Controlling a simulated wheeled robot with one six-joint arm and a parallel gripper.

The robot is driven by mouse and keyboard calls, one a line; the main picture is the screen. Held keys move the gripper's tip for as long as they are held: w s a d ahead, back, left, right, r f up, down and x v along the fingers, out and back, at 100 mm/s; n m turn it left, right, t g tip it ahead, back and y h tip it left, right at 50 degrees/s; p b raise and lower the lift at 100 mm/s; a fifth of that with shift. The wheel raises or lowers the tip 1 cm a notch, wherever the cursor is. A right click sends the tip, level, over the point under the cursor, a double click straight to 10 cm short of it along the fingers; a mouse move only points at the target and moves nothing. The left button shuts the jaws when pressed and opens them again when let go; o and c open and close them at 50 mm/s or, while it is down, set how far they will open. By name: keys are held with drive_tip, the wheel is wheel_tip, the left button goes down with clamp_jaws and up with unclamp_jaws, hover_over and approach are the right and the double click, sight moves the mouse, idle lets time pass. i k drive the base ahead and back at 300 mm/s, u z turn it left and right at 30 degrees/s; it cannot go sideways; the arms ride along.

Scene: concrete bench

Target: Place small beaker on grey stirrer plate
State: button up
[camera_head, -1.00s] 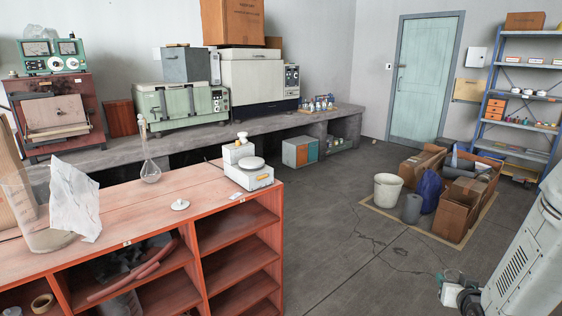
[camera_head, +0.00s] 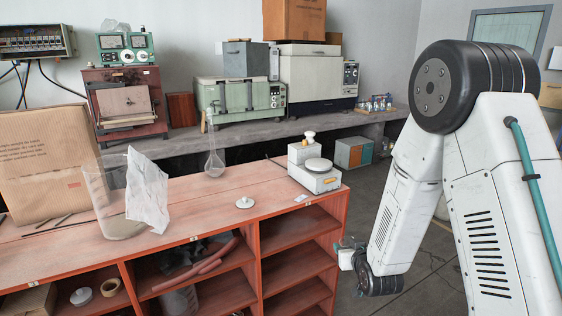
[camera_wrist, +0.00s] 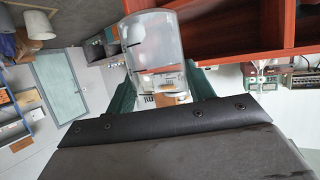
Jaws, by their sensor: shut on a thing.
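The small beaker (camera_wrist: 152,45) is clear glass and fills the upper middle of the wrist view. My gripper (camera_wrist: 165,88) is shut on it, with its green fingers on either side. In the head view my gripper (camera_head: 350,252) hangs low, to the right of the red wooden shelf unit and below its top; the beaker is too small to make out clearly there. The grey stirrer plate (camera_head: 319,165) is a round grey disc on a white device (camera_head: 314,181), at the right end of the shelf top. It looks empty, and my gripper is apart from it.
On the red shelf top (camera_head: 190,219) stand a large glass vessel (camera_head: 102,205), crumpled white sheet (camera_head: 147,192), long-necked flask (camera_head: 214,163) and small white disc (camera_head: 245,203). A cardboard box (camera_head: 45,160) is at left. Open shelf compartments face the front.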

sight(318, 163)
drive_tip(key=u, duration=0.05)
drive_tip(key=i, duration=0.65)
drive_tip(key=z, duration=0.55)
drive_tip(key=i, duration=0.6)
drive_tip(key=z, duration=0.55)
